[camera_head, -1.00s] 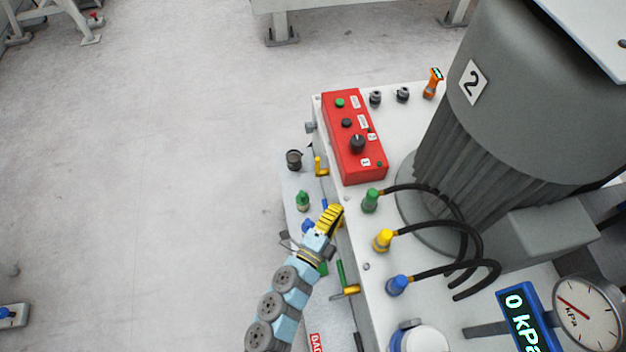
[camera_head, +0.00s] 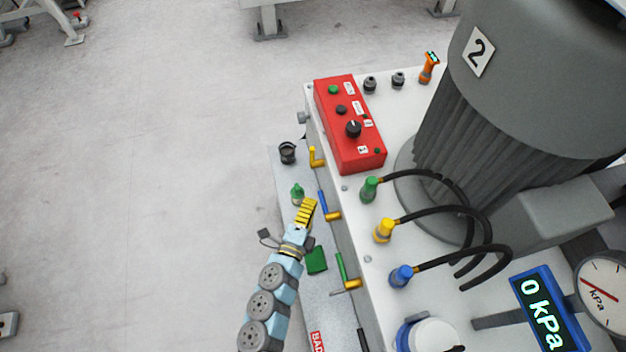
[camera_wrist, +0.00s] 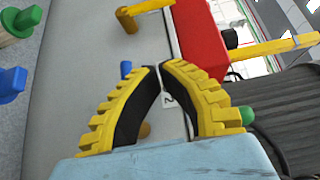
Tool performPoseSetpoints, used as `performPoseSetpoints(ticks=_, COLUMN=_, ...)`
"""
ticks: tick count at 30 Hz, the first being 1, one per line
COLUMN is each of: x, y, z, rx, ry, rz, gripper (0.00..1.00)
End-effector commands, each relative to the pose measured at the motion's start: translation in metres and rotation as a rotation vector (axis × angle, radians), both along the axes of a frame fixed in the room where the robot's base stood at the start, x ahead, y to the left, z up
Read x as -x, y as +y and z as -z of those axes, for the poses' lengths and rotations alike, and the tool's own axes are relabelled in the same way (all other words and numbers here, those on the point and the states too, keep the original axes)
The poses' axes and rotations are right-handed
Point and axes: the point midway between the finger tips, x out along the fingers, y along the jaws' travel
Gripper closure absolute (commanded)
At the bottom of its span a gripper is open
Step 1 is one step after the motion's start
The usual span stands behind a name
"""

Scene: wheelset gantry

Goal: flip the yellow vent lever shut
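The yellow vent lever (camera_head: 314,157) is on the left side face of the white cabinet, beside the red control box. Its handle points up in the head view. It also shows at the top of the wrist view (camera_wrist: 144,8). My gripper (camera_head: 309,203) has yellow ribbed fingers and is below and left of the yellow lever, apart from it. In the wrist view its fingertips (camera_wrist: 162,67) meet or nearly meet, with nothing seen between them. The blue lever (camera_head: 324,203) is right of the fingers in the head view; the left finger partly hides it in the wrist view.
The green lever (camera_head: 342,268) is farther down the same face. A low ledge left of the cabinet carries a black cup-like part (camera_head: 287,153), a green plug (camera_head: 297,192) and a green block (camera_head: 316,260). The red control box (camera_head: 350,125) stands on the cabinet. Open floor lies left.

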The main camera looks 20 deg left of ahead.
Motion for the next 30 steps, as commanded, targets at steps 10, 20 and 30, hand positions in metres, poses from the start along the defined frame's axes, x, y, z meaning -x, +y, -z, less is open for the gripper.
performPoseSetpoints(ticks=10, x=-0.039, y=0.001, z=0.000, rx=0.001, ry=-0.001, rz=0.001, gripper=1.00)
performPoseSetpoints(ticks=20, x=-0.079, y=0.003, z=0.001, rx=0.002, ry=0.000, rz=-0.001, gripper=1.00)
performPoseSetpoints(ticks=30, x=-0.111, y=0.019, z=0.001, rx=0.000, ry=0.001, rz=-0.001, gripper=1.00)
